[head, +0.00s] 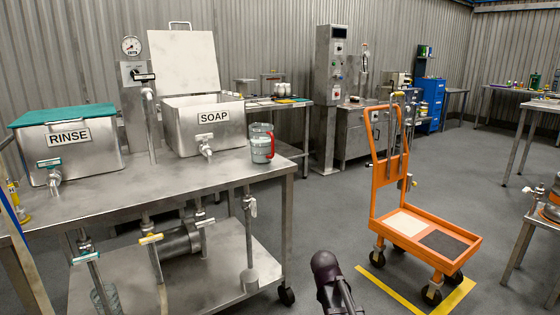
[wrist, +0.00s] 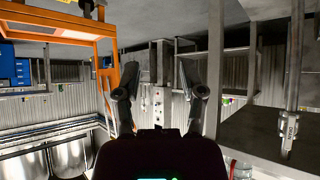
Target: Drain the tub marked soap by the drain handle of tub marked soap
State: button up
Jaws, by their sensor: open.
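The steel tub marked SOAP (head: 205,128) stands on the steel table with its lid (head: 184,62) raised. A tap (head: 206,148) is on its front. Below the tabletop, a pipe with a white lever (head: 203,222) hangs under this tub, and another pipe with a pale handle (head: 252,207) is further right. I cannot tell which is the soap drain handle. In the wrist view, which looks upside down, a labelled handle (wrist: 289,133) on a pipe is at right; its label is too small to read surely. My gripper (wrist: 162,96) is open and empty, apart from it.
The RINSE tub (head: 75,155) has a green lid; yellow (head: 150,239) and teal (head: 86,256) handles hang below the table. A jug with a red handle (head: 262,143) stands near the table's right end. An orange trolley (head: 420,228) stands right; floor lies between.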

jog(key=s+d+n+g+y+p, duration=0.25)
jog(key=s+g+p, duration=0.5)
jog(key=s, duration=1.65)
notch_tip(320, 180, up, 37)
jog(key=m+g+p, duration=0.1)
jog(key=g+p, duration=0.1)
jog(key=p, duration=3.3)
jog(key=shift+w+d+f+h, duration=0.2)
jog(key=shift+w+d+h, duration=0.1)
jog(key=shift+d+h, duration=0.15)
jog(key=shift+s, duration=0.1)
